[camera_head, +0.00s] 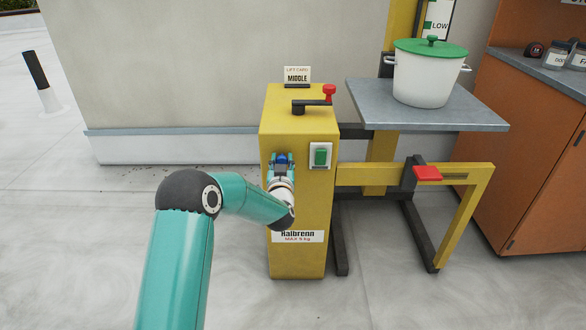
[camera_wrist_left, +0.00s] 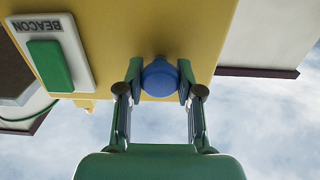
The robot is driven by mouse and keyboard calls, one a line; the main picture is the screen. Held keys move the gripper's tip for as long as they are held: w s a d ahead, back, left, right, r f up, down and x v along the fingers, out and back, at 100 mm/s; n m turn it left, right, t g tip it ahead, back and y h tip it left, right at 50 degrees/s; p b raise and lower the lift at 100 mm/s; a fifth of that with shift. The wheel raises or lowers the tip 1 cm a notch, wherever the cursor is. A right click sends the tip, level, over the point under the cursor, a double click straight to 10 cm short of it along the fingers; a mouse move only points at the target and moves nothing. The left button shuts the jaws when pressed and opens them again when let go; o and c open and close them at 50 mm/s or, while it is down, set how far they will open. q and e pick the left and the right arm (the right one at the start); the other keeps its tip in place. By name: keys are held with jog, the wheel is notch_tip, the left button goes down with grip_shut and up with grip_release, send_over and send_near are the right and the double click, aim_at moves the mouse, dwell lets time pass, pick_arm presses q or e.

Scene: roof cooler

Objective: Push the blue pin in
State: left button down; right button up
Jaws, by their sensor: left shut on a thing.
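The blue pin (camera_head: 282,159) is on the front face of the yellow lift cabinet (camera_head: 300,210). In the left wrist view the pin (camera_wrist_left: 160,78) shows as a round blue knob close against the yellow face. My left gripper (camera_head: 282,165) is at the pin, and its fingers in the left wrist view (camera_wrist_left: 160,82) are shut on the knob from both sides. How far the pin stands out from the face cannot be told. My right gripper is not in view.
A green BEACON switch (camera_head: 321,156) is right of the pin. A black lever (camera_head: 312,103) and a red knob (camera_head: 328,92) are on top. A lift table (camera_head: 450,118) bears a white pot (camera_head: 428,78) with a green lid.

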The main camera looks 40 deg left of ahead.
pick_arm(q)
jog(key=shift+a+r, duration=0.15)
jog(key=shift+r, duration=0.05)
jog(key=c, duration=0.8)
grip_release()
jog(key=shift+w+f, duration=0.15)
jog(key=shift+o, duration=0.2)
jog(key=shift+s+d, duration=0.4)
jog(key=shift+s, duration=0.05)
jog(key=v, duration=1.1)
